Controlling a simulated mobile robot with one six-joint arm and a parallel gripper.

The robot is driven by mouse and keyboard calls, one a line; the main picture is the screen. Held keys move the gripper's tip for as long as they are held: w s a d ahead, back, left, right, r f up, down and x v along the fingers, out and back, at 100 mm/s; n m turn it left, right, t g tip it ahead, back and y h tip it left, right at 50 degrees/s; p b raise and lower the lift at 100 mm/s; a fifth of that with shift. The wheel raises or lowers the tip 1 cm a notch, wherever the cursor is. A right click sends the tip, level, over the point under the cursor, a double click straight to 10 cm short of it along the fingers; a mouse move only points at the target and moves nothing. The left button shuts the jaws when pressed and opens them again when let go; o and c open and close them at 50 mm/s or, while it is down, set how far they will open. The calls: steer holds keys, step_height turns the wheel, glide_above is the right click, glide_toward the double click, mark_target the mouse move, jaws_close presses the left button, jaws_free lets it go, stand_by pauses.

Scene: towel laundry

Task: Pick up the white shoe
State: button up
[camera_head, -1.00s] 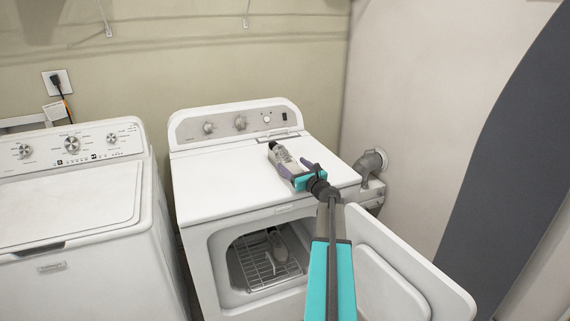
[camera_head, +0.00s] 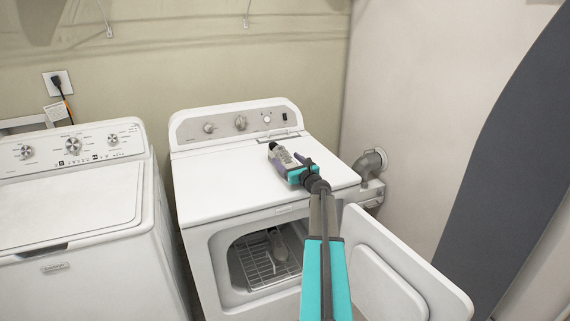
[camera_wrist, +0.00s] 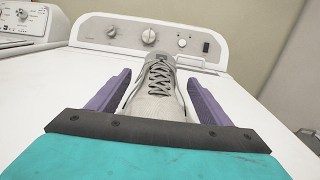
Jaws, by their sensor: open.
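A white shoe (camera_head: 283,157) with grey laces lies on top of the dryer (camera_head: 230,184), towards its right side. My gripper (camera_head: 298,164) is open, low over the dryer top at the near end of the shoe. In the wrist view its two purple fingers (camera_wrist: 156,92) stand on either side of the shoe, with a gap visible on each side. The near end of the shoe is hidden behind the gripper's dark bar.
The dryer's door (camera_head: 385,270) hangs open at the right front. Inside the drum opening is a wire rack (camera_head: 262,268) with another shoe (camera_head: 278,244) on it. A washer (camera_head: 75,215) stands at the left. A vent pipe (camera_head: 371,163) is right of the dryer.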

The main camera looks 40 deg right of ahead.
stand_by(0.5)
steer(key=c, duration=1.5)
steer(key=shift+r, duration=0.15)
steer(key=shift+r, duration=0.65)
steer(key=shift+s+a+r+b, duration=0.15)
steer(key=shift+r+b, duration=0.1)
steer(key=shift+r, duration=0.25)
steer(key=shift+s+a+r+b, duration=0.15)
steer(key=shift+r+b, duration=0.1)
steer(key=shift+r, duration=0.25)
steer(key=shift+s+a+r+b, duration=0.25)
steer(key=shift+s+a+b, duration=0.15)
steer(key=shift+s+a, duration=1.4)
steer(key=shift+s+a+r+b, duration=0.25)
steer(key=shift+s+a+b, duration=0.2)
steer(key=shift+s+a, duration=1.3)
steer(key=shift+s+a+r+b, duration=0.25)
steer(key=shift+s+a+b, duration=0.15)
steer(key=shift+s+a, duration=1.4)
steer(key=shift+w+a, duration=0.1)
steer(key=shift+w, duration=0.05)
